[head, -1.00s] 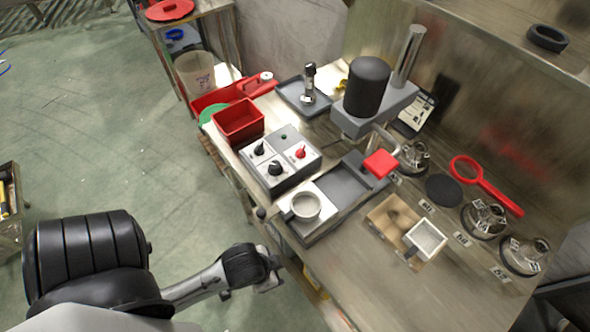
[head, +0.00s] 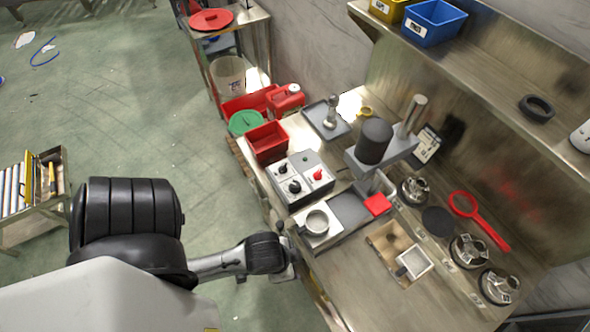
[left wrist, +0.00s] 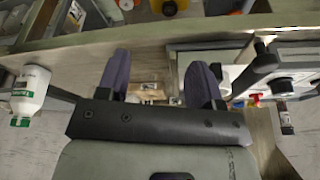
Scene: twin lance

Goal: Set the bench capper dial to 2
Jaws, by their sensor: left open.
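The bench capper (head: 374,142), with a black cylinder head and a steel post, stands at the back of the bench in the head view. In front of it is a grey control box (head: 308,160) with two black knobs (head: 295,187) and a red knob (head: 318,174). The dial markings are too small to read. My left gripper (head: 291,258) is at the bench's front edge, below and apart from the box. In the left wrist view its two dark fingers (left wrist: 160,80) are spread with nothing between them. My right gripper is not in view.
A round cup on a plate (head: 316,222) sits beside the box, close to my left gripper. A red bin (head: 267,142) stands behind it. A red magnifier-shaped tool (head: 480,220) and several metal fixtures lie to the right. The bench's front right (head: 370,295) is clear.

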